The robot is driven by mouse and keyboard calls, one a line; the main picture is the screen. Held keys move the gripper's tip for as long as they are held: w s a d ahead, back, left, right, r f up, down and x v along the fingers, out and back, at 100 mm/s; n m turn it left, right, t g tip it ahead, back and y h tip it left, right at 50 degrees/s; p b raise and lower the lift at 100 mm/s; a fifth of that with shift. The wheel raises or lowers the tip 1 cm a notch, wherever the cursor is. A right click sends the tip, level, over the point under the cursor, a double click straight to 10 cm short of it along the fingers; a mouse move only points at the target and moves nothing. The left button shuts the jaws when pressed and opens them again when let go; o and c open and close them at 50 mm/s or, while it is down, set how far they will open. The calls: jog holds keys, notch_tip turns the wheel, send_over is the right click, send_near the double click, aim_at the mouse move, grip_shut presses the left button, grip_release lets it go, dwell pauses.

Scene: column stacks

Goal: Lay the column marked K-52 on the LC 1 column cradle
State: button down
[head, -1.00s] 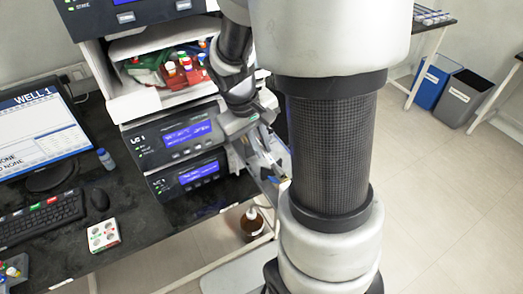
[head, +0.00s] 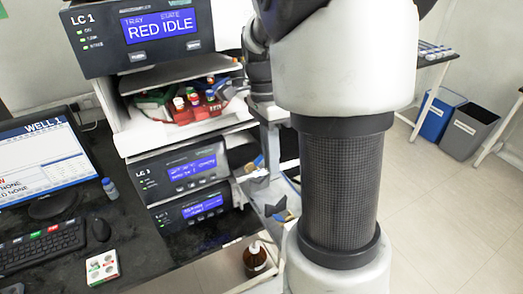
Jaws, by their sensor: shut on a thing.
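My gripper (head: 268,125) is at the right side of the instrument stack, partly hidden by my own arm. It is shut on a slender pale thing that looks like a column; I cannot read any mark on it. The LC 1 module (head: 148,32) is at the top left, its screen reading RED IDLE. I cannot make out its cradle; my arm covers much of that side. Small brackets stick out beside the lower modules, one with a brown piece (head: 258,162) and one with a dark and blue piece (head: 276,208).
A red vial rack (head: 196,112) sits on the open shelf under LC 1. A brown bottle (head: 255,258) stands low beside the stack. A monitor (head: 40,160), keyboard (head: 40,250) and white box (head: 102,267) are on the dark bench. Blue (head: 437,115) and grey (head: 468,130) bins stand right.

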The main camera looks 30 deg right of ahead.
jog(key=shift+w+d+f+m+t+y+b, duration=0.1)
jog(key=shift+w+f+m+t+y+b, duration=0.3)
jog(key=shift+f+m+b, duration=1.7)
jog(key=shift+w+d+f+m+t+y+b, duration=0.15)
jog(key=shift+f+m+t+y+b, duration=0.6)
jog(key=shift+m, duration=2.7)
jog(key=shift+w+f+m+t+y+b, duration=0.15)
jog(key=shift+w+f+m+t+b, duration=0.15)
jog(key=shift+f+m+b, duration=1.85)
jog(key=shift+f+m+p, duration=0.15)
jog(key=shift+m+p, duration=0.45)
jog(key=shift+p, duration=0.1)
jog(key=c, duration=1.7)
grip_release()
jog(key=p+v, duration=0.3)
jog(key=v, duration=1.4)
jog(key=shift+r, duration=0.25)
